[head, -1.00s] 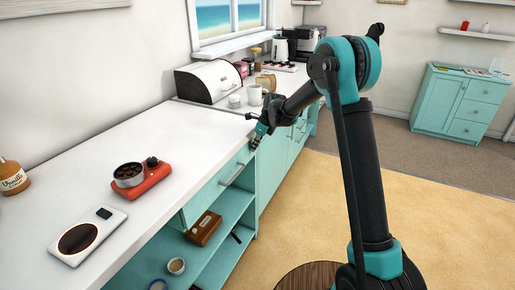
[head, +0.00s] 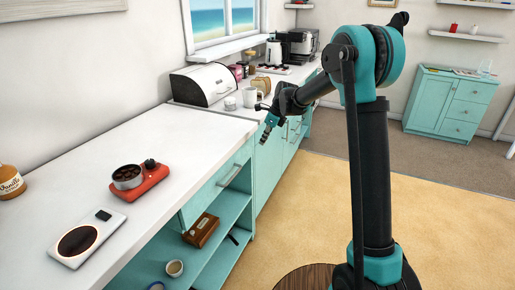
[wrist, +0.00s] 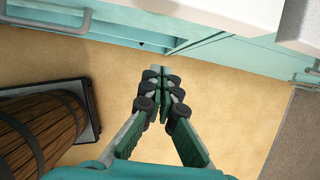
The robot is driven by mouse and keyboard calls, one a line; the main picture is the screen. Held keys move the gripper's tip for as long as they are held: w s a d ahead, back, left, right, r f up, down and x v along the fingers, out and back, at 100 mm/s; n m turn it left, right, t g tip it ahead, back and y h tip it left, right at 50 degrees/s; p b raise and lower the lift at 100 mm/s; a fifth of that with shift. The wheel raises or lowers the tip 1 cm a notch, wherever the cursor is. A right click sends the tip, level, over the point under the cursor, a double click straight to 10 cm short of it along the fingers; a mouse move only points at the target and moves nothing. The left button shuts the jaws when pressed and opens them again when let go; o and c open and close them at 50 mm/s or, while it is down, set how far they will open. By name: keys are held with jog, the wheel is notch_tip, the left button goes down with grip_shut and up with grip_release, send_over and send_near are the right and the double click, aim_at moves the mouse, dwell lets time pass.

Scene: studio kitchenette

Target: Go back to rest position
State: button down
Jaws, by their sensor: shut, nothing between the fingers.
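My gripper (head: 266,134) is in front of the teal cabinet fronts, beside the counter's front edge and slightly below its top. In the wrist view my gripper (wrist: 160,80) shows its two green and grey fingers with their tips together and nothing between them. Sandy floor lies below the fingers there. The teal cabinet (wrist: 150,27) is just ahead of the fingertips, apart from them.
A wooden barrel (wrist: 45,130) stands left in the wrist view. Open floor (head: 310,215) lies right of the cabinets.

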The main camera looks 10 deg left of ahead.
jog(key=s+d+r+n+t+h, duration=0.2)
jog(key=s+d+n, duration=0.9)
jog(key=s+d, duration=0.75)
jog(key=s+d+f+n+h, duration=0.1)
jog(key=s+d+f+n, duration=0.3)
jog(key=s, duration=0.5)
jog(key=s+d+f+n+h, duration=0.1)
jog(key=s+d+f+n, duration=0.2)
jog(key=s+d+n, duration=0.3)
jog(key=s, duration=0.3)
jog(key=shift+f+n+t, duration=0.3)
jog(key=shift+f+t, duration=0.05)
jog(key=shift+t, duration=0.05)
